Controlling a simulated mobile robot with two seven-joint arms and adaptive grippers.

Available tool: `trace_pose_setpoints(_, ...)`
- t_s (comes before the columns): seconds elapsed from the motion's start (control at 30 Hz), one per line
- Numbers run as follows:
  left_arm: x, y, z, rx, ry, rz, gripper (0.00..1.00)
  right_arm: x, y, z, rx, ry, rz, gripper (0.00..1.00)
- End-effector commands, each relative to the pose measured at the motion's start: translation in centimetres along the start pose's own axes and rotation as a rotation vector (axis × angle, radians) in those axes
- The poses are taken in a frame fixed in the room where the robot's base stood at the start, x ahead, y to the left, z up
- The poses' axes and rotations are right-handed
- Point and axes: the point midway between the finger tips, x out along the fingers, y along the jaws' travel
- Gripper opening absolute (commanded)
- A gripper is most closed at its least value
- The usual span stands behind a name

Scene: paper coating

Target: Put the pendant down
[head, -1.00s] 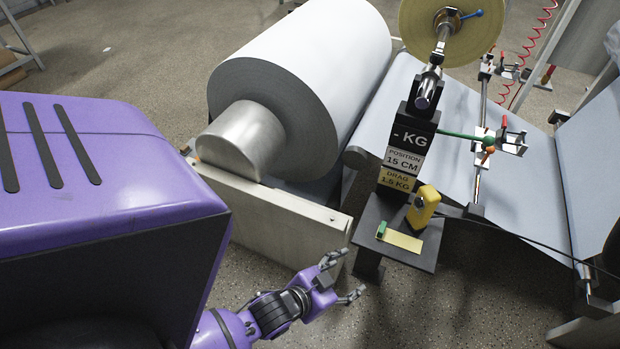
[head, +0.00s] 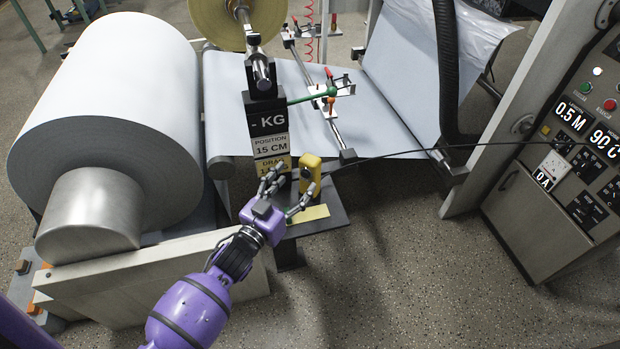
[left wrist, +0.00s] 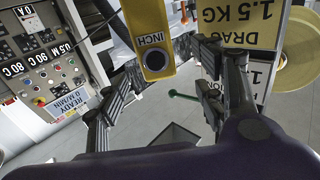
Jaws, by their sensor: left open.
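The pendant (head: 311,170) is a yellow box with a dark cable running off to the right. It appears to stand upright on the small dark shelf (head: 335,213) below the "- KG" display. My left gripper (head: 290,184) is open, its fingers close to the pendant on its left and near side. In the left wrist view the pendant (left wrist: 146,22), with its "INCH" label and round black button, shows between and beyond the spread fingers (left wrist: 166,60). I cannot tell whether a finger touches it. My right gripper is not in view.
A yellow pad (head: 309,214) lies on the shelf beside the gripper. The display post (head: 268,122) stands just behind. A large paper roll (head: 110,95) is at left, a control cabinet (head: 530,210) at right. The floor in front of the shelf is clear.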

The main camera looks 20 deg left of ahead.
Motion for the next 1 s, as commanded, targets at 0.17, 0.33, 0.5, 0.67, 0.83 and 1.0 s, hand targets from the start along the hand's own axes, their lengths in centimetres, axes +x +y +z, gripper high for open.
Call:
trace_pose_setpoints(0.17,2.0,0.1,0.0,-0.006,0.000,0.000,0.62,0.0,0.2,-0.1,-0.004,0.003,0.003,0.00)
trace_pose_setpoints(0.33,4.2,0.2,0.0,-0.008,0.001,0.000,0.62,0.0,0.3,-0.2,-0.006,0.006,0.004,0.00)
trace_pose_setpoints(0.5,6.7,0.3,0.1,-0.006,0.000,-0.001,0.62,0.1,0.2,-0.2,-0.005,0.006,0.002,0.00)
trace_pose_setpoints(0.67,7.5,0.3,0.2,-0.006,-0.002,-0.001,0.62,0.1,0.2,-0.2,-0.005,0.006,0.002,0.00)
trace_pose_setpoints(0.83,7.5,0.3,0.2,-0.006,-0.002,-0.001,0.62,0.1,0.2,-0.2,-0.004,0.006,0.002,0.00)
trace_pose_setpoints(1.0,7.5,0.3,0.2,-0.006,-0.002,-0.001,0.41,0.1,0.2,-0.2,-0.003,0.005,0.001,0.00)
